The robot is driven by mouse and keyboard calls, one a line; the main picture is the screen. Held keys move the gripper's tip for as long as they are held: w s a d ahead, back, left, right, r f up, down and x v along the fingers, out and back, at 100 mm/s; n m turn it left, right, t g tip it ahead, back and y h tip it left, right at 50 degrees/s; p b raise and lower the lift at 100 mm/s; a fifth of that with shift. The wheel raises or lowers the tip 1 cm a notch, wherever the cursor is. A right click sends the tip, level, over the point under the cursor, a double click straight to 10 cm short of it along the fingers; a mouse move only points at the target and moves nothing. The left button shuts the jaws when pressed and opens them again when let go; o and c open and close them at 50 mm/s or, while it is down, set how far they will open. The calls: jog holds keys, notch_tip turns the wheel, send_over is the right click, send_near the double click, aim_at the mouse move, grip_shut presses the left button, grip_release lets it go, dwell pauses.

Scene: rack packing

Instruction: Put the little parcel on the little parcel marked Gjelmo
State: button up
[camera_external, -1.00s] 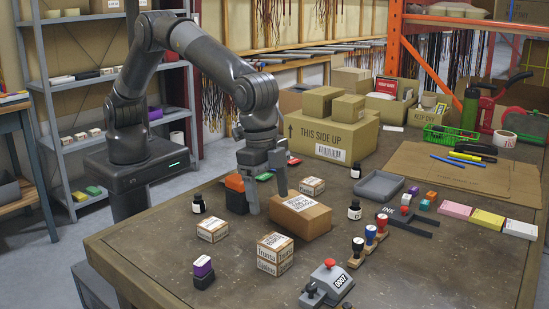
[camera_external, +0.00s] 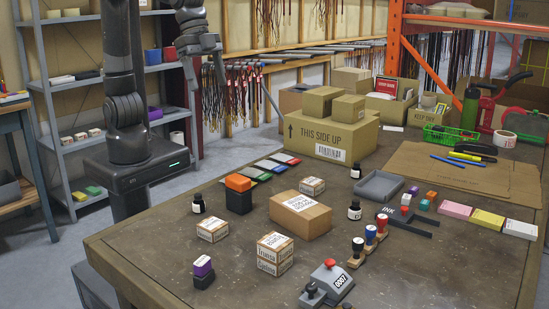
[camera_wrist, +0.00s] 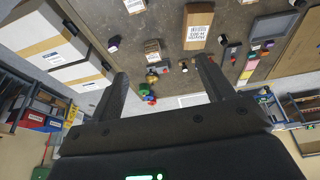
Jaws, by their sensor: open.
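Two little cardboard parcels form a stack (camera_external: 275,254) at the front of the bench, one on the other. Another little parcel (camera_external: 212,229) with a white label lies alone to its left. A third lone little parcel (camera_external: 312,186) lies behind the larger box (camera_external: 300,215). I cannot read the name Gjelmo on any of them at this size. My gripper (camera_external: 206,78) is open and empty, raised high behind the bench and well apart from all parcels. In the wrist view, the open fingers (camera_wrist: 160,68) frame the bench from afar, with the larger box (camera_wrist: 198,24) visible.
A black and orange block (camera_external: 239,195), an ink bottle (camera_external: 198,203) and a purple-topped stamp (camera_external: 203,271) stand on the left. Handled stamps (camera_external: 370,239) and a grey numbering device (camera_external: 327,286) are at front right. Large cartons (camera_external: 332,138) stand at the back.

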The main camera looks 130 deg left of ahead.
jog(key=s+a+f+t, duration=0.1)
jog(key=s+f, duration=0.1)
jog(key=s, duration=1)
jog(key=s+a+f, duration=0.2)
jog(key=s, duration=1)
jog(key=shift+f+t, duration=0.2)
jog(key=shift+t, duration=0.2)
